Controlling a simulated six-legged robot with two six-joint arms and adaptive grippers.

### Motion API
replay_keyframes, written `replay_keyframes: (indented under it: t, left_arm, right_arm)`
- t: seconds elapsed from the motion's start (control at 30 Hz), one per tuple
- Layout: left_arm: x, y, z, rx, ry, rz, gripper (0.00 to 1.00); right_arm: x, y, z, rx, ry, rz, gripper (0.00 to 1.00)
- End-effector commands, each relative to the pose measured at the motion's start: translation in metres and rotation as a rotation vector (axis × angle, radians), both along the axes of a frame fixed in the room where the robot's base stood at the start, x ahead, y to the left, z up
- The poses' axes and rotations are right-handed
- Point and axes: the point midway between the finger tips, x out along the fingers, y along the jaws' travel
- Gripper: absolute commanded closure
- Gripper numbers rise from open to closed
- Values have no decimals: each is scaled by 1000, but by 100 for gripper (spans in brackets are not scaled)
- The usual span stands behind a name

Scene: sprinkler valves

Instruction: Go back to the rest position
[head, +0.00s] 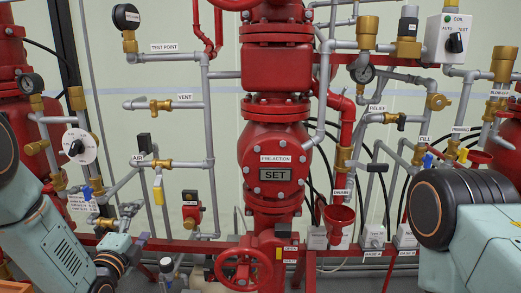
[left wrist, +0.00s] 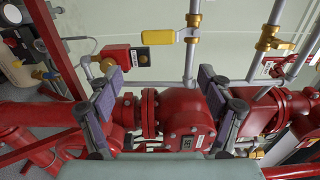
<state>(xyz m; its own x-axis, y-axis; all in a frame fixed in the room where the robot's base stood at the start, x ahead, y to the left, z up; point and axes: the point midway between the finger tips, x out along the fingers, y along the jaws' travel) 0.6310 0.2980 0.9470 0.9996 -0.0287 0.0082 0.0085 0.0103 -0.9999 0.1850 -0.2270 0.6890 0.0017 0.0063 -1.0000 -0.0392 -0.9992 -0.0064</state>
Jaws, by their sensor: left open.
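My left gripper (head: 135,224) is at the lower left of the head view, in front of the grey piping. In the left wrist view its two purple-padded fingers (left wrist: 158,76) are wide apart with nothing between them. Behind them is the red pre-action valve body (left wrist: 188,132); the fingers appear apart from it. The same valve (head: 275,165) stands upright in the middle of the head view, with a SET display. My right arm shows only as upper links at the right edge; its gripper is out of the picture.
A yellow-handled valve (head: 158,188) is close above my left gripper; it also shows in the left wrist view (left wrist: 165,36). A red handwheel (head: 241,268) stands low in the middle. A red funnel (head: 338,217) and a coil box (head: 447,40) are to the right.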

Motion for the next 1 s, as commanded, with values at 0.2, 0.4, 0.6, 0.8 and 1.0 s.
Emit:
replay_keyframes:
  t: [0.2,0.4,0.6,0.8,1.0]
  left_arm:
    - [28,-3,-1,3,1,-3,21]
    - [56,-5,-1,3,3,-4,21]
    - [82,-7,-1,4,4,-6,21]
    - [105,-8,-2,5,5,-6,21]
    - [109,-20,1,-133,12,-7,21]
  right_arm:
    - [0,0,0,0,0,0,60]
    - [0,0,0,0,0,0,60]
    - [0,0,0,0,0,0,60]
    - [0,0,0,0,0,0,60]
    - [0,0,1,0,0,0,60]
